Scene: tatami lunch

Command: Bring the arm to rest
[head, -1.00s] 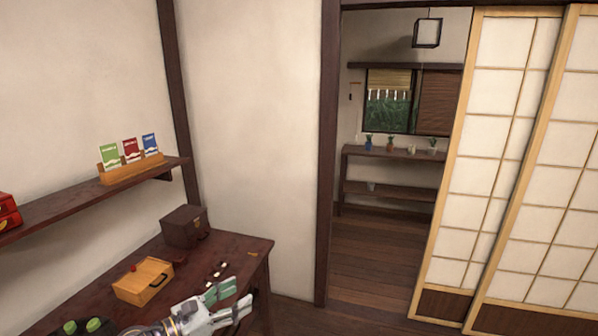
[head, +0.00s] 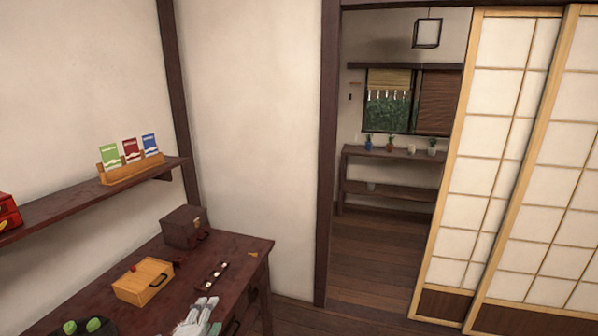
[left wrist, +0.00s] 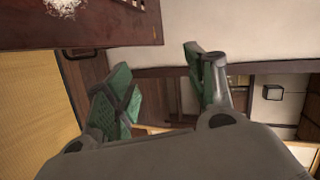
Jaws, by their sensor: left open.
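My left gripper (head: 204,312) shows at the bottom of the head view, beside the front edge of the dark wooden table (head: 240,243). In the left wrist view its two green-padded fingers (left wrist: 163,88) stand wide apart with nothing between them. The rest of my left arm is out of the head view. My right gripper is not in view.
A wall shelf (head: 60,207) hangs above. The doorway floor (head: 380,260) is clear.

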